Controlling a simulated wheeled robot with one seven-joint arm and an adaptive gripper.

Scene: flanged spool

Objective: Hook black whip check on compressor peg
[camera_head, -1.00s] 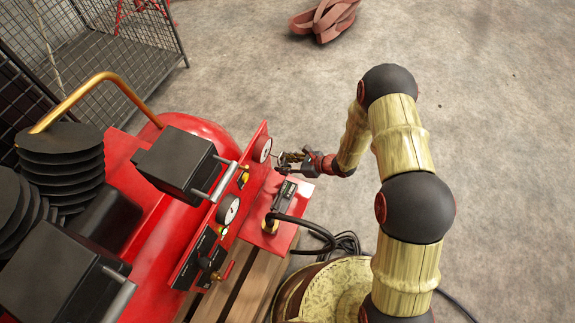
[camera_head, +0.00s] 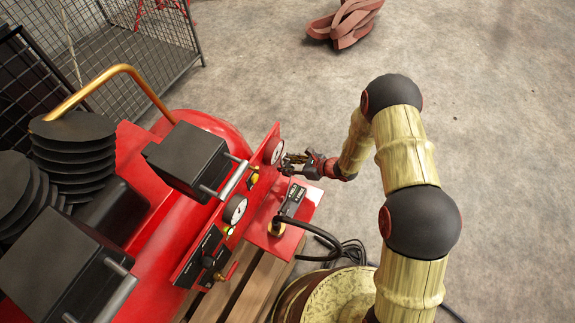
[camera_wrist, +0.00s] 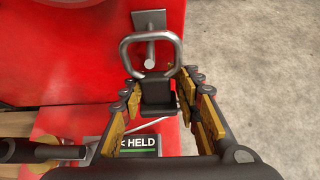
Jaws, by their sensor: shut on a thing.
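My gripper (camera_wrist: 160,88) is shut on the black whip check end (camera_wrist: 157,101), a black block with a bare metal loop (camera_wrist: 124,58). In the wrist view the loop points away from my fingers. The compressor peg (camera_wrist: 150,62) is a grey metal stub on a small plate (camera_wrist: 151,22), against the red panel. The stub's round end shows inside the loop's outline. I cannot tell whether the loop is around the peg or only in front of it. In the head view my gripper (camera_head: 306,163) is beside the red compressor (camera_head: 150,185), and the peg is not clearly visible.
A "HELD" sign (camera_wrist: 143,145) lies nearby. Hose coils (camera_head: 345,248) lie on the floor, which is clear to the right.

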